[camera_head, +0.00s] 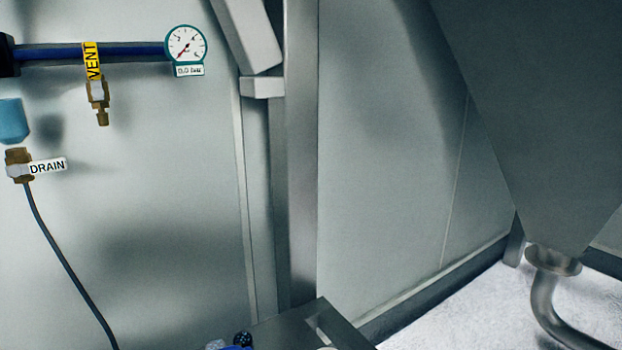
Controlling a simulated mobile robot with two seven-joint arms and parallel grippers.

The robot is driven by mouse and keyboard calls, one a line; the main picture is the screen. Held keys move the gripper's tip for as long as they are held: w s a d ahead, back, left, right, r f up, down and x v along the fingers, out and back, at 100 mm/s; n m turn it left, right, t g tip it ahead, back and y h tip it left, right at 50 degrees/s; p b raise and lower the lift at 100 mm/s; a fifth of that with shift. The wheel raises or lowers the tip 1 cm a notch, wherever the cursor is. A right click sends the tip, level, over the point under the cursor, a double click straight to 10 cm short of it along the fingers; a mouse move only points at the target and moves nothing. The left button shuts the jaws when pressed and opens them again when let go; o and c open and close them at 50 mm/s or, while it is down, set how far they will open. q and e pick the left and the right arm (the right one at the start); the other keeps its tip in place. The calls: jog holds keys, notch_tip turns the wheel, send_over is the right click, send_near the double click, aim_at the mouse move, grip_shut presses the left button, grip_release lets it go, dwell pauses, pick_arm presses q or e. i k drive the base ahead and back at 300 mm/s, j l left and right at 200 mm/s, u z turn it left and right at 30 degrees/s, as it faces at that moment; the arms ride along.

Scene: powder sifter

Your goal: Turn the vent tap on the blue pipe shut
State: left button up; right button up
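The dark blue pipe (130,50) runs level along the wall at the upper left. The vent tap (99,98) is a small brass fitting hanging below the pipe, with a pale part on its body. A yellow VENT label (92,61) sits above it across the pipe. The tap's handle is too small to tell whether it is open or shut. A round gauge (186,45) with a teal rim ends the pipe at the right; its needle points to the lower left, and the small tag below it is hard to read. Neither of my grippers is in view.
A second brass tap (19,165) labelled DRAIN hangs under a light blue bowl (13,121), with a dark hose (66,262) running down. A steel post (300,150) stands right of the gauge. A large grey hopper (550,110) fills the right. Small partly cut-off objects show at the bottom.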

aim_at(91, 51)
jog(key=i+l+u, duration=0.1)
jog(key=u, duration=0.3)
jog(key=i+l+u, duration=0.1)
jog(key=u, duration=0.25)
jog(key=l+u, duration=0.15)
jog(key=u, duration=0.25)
jog(key=i, duration=0.05)
